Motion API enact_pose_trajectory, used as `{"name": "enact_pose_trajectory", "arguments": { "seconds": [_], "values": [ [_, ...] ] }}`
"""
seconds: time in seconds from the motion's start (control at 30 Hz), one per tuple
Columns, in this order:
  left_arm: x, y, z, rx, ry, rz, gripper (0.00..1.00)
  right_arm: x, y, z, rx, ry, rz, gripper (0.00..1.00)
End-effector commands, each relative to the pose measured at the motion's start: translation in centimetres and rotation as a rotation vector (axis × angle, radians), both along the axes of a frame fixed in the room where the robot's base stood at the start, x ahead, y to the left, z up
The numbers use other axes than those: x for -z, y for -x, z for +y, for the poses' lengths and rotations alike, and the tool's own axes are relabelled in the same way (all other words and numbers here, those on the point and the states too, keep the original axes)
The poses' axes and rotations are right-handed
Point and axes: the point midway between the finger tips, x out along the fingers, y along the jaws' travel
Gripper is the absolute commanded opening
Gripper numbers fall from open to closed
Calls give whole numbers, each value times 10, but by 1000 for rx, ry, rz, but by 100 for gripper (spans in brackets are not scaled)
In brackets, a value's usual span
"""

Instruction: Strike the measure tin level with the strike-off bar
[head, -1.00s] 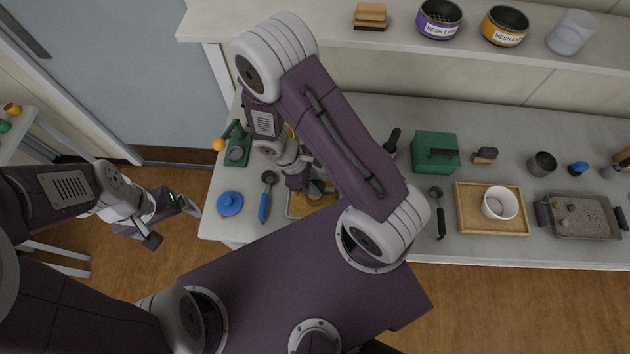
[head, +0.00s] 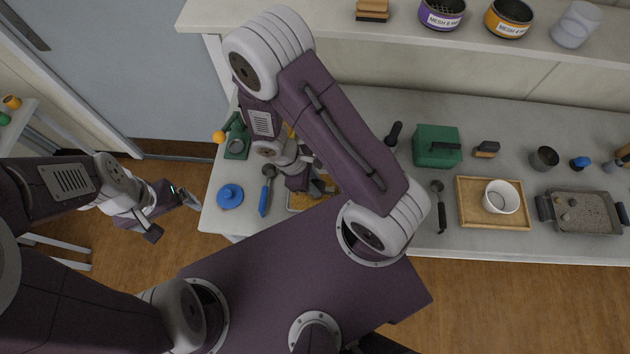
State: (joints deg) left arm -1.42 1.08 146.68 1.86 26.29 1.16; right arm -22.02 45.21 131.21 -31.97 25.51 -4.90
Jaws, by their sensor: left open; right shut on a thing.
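My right gripper (head: 302,190) is low over a shallow tray of tan grain or soil (head: 299,204) near the counter's front edge. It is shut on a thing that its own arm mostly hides. A small round brownish shape (head: 318,189) shows beside it in the tray; I cannot tell if it is the measure tin. I cannot make out the strike-off bar. My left gripper (head: 173,216) is open and empty, over the floor left of the counter.
Left of the tray are a blue-handled scoop (head: 266,190), a blue lid (head: 230,196) and a green stand (head: 238,145). To the right are a green box (head: 436,147), a wooden tray (head: 472,216) with a white bowl (head: 501,197), and a grey pan (head: 583,213). Mesh containers stand on the shelf.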

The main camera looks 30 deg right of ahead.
Motion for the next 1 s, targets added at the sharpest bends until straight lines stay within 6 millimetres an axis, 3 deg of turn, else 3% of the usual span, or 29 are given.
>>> {"name": "enact_pose_trajectory", "arguments": {
  "seconds": [0.17, 0.7, 1.0],
  "values": [
    [-6, 0, 0, 0, 0, 0, 91, -6, 0, 0, 0, -1, -1, 0],
    [-56, 0, 0, 0, 0, 0, 91, -60, 0, 0, -1, -1, 0, 0],
    [-55, 0, 0, 0, 0, 0, 91, -60, 0, 0, -2, -1, -1, 0]
  ]
}}
